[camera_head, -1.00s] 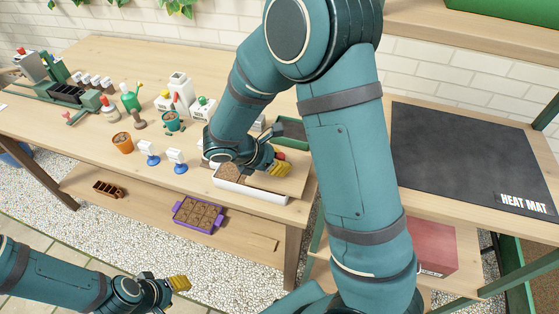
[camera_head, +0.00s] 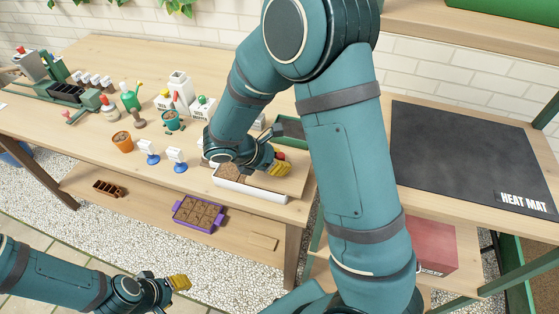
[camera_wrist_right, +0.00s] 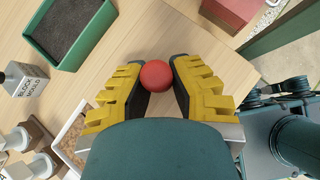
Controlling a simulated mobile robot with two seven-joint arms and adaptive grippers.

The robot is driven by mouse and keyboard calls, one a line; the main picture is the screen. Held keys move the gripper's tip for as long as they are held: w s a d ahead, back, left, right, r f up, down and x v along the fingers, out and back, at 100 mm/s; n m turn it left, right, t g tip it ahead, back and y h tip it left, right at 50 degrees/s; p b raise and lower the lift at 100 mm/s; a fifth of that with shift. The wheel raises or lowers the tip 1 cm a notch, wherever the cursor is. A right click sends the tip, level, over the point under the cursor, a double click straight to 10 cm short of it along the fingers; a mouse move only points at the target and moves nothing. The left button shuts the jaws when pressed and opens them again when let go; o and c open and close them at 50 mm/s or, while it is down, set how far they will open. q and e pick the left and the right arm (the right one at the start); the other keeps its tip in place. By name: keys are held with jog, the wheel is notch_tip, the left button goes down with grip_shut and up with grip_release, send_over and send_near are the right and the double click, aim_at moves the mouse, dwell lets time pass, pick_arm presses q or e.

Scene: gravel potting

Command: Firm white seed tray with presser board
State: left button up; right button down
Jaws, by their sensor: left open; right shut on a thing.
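The white seed tray (camera_head: 250,193) sits at the front right edge of the long bench, filled with brown soil. In the right wrist view, part of it (camera_wrist_right: 66,150) shows at lower left. My right gripper (camera_head: 278,167) is just above the right part of the tray. It is shut on a red round knob (camera_wrist_right: 156,75), held between its yellow fingers. The presser board below the knob cannot be clearly told from the similar-coloured wood. My left gripper (camera_head: 180,283) is open and empty, low over the floor in front of the bench.
A green tray (camera_wrist_right: 68,30) with dark filling and a block mould (camera_wrist_right: 24,78) stand near the right gripper. Pots (camera_head: 122,142), labels and bottles stand further left. A purple tray (camera_head: 198,228) is on the lower shelf. The heat mat (camera_head: 460,150) lies clear at right.

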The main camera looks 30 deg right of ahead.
aim_at(280, 155)
dwell(0.3)
jog(key=shift+r+p, duration=1.45)
jog(key=shift+r, duration=0.05)
